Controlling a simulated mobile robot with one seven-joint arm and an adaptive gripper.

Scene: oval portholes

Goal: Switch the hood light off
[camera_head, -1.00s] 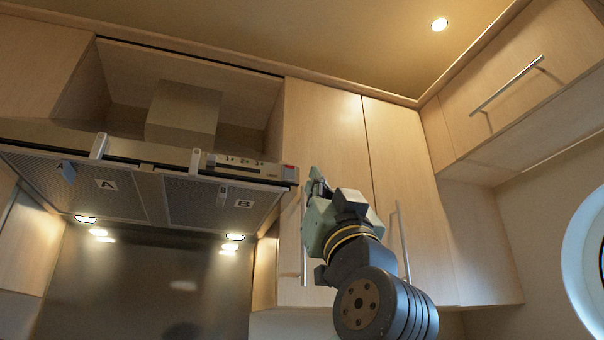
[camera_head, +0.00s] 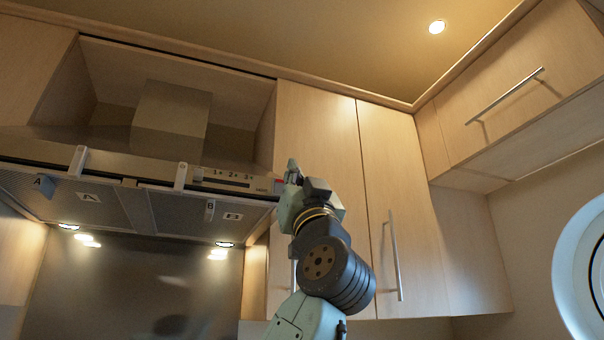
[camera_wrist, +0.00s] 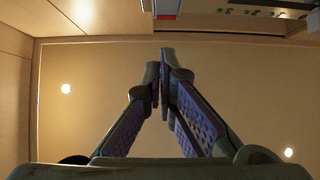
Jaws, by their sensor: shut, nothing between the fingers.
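The range hood (camera_head: 150,168) hangs at the left in the head view. Its lamps (camera_head: 224,244) are lit underneath. The front control strip (camera_head: 235,178) carries small markings at its right part, and a small red piece (camera_head: 281,182) shows at its right end. My gripper (camera_head: 292,166) is at that right end, overlapping it in the picture; I cannot tell whether they touch. In the wrist view my gripper (camera_wrist: 160,58) has its fingertips together and empty. The red-and-white hood corner (camera_wrist: 166,9) is just beyond the tips, and part of the strip (camera_wrist: 255,10) shows at top right.
Tall cabinet doors (camera_head: 318,130) with a vertical handle (camera_head: 395,255) stand behind my arm. An upper cabinet (camera_head: 520,95) with a bar handle is at the right, above a round porthole (camera_head: 575,265). A ceiling lamp (camera_head: 437,27) is lit. Open air lies below the hood.

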